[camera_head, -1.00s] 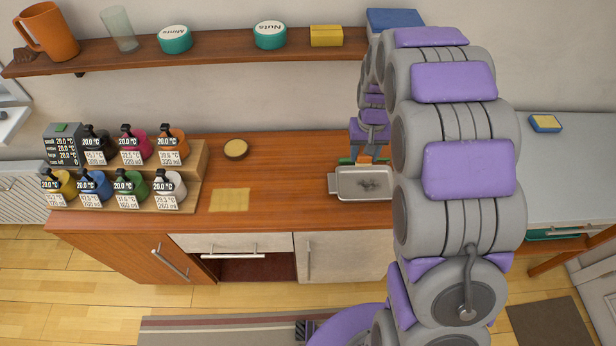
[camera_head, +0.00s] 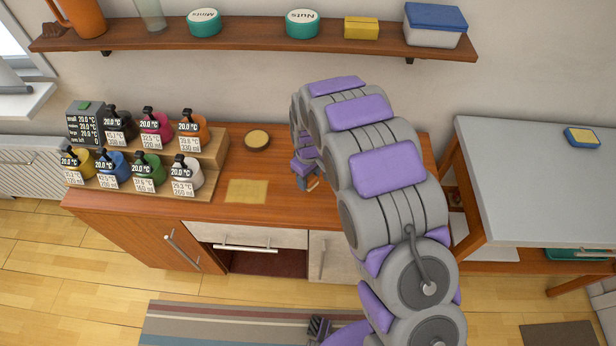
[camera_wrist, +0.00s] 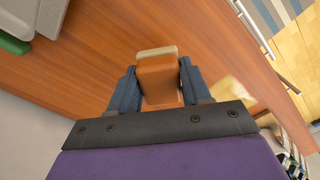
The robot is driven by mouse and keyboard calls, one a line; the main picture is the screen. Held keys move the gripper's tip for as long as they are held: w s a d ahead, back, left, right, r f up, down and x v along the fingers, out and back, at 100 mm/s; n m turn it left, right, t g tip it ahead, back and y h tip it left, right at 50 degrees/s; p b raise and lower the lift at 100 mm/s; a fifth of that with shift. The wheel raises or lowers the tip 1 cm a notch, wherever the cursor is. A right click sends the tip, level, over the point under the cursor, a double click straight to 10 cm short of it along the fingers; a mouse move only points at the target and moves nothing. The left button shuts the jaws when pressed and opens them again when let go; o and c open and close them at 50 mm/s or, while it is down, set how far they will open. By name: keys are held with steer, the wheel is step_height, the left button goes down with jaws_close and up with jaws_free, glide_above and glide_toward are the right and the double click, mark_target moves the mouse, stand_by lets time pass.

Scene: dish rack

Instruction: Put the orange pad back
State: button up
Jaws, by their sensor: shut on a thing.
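My gripper (camera_wrist: 158,92) is shut on the orange pad (camera_wrist: 160,78). The pad is a small orange block with a beige layer on its far edge, and it sits between the two blue fingers in the wrist view. In the head view my gripper (camera_head: 307,181) is over the wooden counter, right of a flat yellow square (camera_head: 247,191), and a bit of orange shows at its tip. I cannot tell whether the pad touches the counter. The yellow square also shows, blurred, at the right of the wrist view (camera_wrist: 234,93).
A round yellowish-topped item (camera_head: 257,139) lies farther back. A blue-and-yellow sponge (camera_head: 582,137) lies on the grey table (camera_head: 530,190). Green and grey items (camera_wrist: 40,18) show at the wrist view's top left.

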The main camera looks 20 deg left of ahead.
steer(key=shift+a+p, duration=0.1)
steer(key=shift+p, duration=0.2)
glide_above(308, 195)
steer(key=shift+f, duration=2.5)
steer(key=shift+f, duration=0.2)
steer(key=shift+f, duration=0.6)
steer(key=shift+f, duration=0.15)
steer(key=o, duration=1.1)
step_height(308, 195, up, 17)
steer(key=shift+r+p, duration=0.1)
steer(key=shift+p, duration=1.1)
